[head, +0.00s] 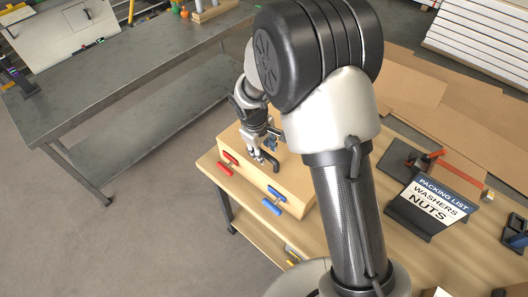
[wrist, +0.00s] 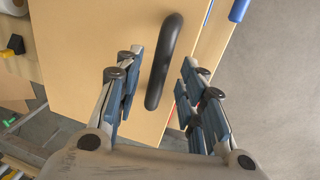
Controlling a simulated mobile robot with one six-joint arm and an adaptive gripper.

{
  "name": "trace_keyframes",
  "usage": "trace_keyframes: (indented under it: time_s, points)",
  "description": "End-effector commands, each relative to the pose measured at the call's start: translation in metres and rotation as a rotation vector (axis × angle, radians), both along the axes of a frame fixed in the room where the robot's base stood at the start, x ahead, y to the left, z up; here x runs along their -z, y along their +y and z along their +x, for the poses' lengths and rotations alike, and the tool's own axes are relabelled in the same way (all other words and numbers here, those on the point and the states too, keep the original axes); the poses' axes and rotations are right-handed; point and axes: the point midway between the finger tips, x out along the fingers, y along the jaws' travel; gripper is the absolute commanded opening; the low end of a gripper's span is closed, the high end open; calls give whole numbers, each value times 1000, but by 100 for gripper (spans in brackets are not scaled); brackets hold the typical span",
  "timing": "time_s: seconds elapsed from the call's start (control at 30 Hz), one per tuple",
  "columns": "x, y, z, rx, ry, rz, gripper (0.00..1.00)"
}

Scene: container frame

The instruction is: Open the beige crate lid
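The beige crate (head: 293,178) stands on the wooden workbench, partly hidden behind my arm in the head view. Its flat lid (wrist: 90,35) fills much of the wrist view. A black bar handle (wrist: 165,62) is fixed to the lid and also shows in the head view (head: 271,161). My gripper (wrist: 157,98) is open above the lid. Its two blue-padded fingers lie on either side of the handle's near end in the wrist view, with gaps on both sides. I cannot tell how deep the fingers reach around it. The lid looks closed.
Red clasps (head: 230,158) and blue clasps (head: 276,194) sit along the crate's front edge. A packing list sign (head: 433,203) stands on the workbench (head: 400,262) to the right. A grey metal table (head: 120,75) is at the back left. The floor (head: 90,240) at left is clear.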

Motion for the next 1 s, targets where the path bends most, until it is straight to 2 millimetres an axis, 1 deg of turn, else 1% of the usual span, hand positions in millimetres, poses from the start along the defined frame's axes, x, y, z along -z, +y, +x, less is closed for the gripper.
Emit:
trace_keyframes:
  time_s: [0.03,0.13,0.43,1.0]
  points:
    - [6,-1,0,0,2,-1,36]
    - [11,-2,1,0,1,-1,36]
    - [13,-2,2,0,0,0,36]
    - [12,-2,2,0,0,0,0]
